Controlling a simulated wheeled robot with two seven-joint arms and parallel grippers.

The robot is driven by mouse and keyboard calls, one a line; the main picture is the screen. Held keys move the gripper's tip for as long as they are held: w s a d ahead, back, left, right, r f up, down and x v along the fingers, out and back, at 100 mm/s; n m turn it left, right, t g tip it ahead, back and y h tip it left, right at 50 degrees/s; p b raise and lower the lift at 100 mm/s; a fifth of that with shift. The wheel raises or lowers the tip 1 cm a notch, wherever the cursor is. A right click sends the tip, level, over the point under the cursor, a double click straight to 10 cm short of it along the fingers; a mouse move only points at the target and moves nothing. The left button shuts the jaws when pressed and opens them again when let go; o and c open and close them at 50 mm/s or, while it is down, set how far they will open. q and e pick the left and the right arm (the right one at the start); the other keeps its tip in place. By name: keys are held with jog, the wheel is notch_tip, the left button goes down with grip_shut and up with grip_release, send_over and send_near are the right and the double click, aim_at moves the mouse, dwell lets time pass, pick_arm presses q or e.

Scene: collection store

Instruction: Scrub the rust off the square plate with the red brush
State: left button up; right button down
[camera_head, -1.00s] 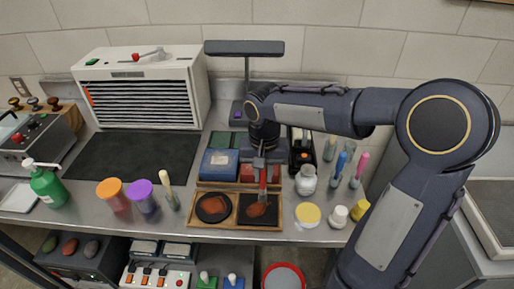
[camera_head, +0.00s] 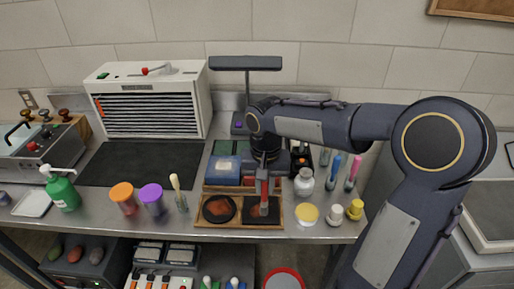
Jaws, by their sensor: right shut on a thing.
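A wooden tray (camera_head: 240,227) at the counter's front edge holds two dark plates. The round plate (camera_head: 211,217) is on the left and the square plate (camera_head: 249,217) on the right. Each bears an orange-brown rust patch; the one on the square plate is partly hidden behind the brush. My right gripper (camera_head: 264,170) points down above the square plate, shut on the red brush (camera_head: 264,190). The brush is upright, its lower end at the rust patch; I cannot tell whether it touches. My left gripper is not in view.
Jars with orange (camera_head: 122,192) and purple (camera_head: 150,194) lids stand left of the tray. A white jar (camera_head: 304,182), a yellow-lidded tub (camera_head: 307,214) and small bottles stand on the right. A black mat (camera_head: 135,163) lies clear at the back left.

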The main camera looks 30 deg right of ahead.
jog(key=shift+r+p, duration=0.3)
jog(key=shift+r, duration=0.4)
notch_tip(320, 180, up, 4)
jog(key=p, duration=0.3)
jog(key=shift+f, duration=0.15)
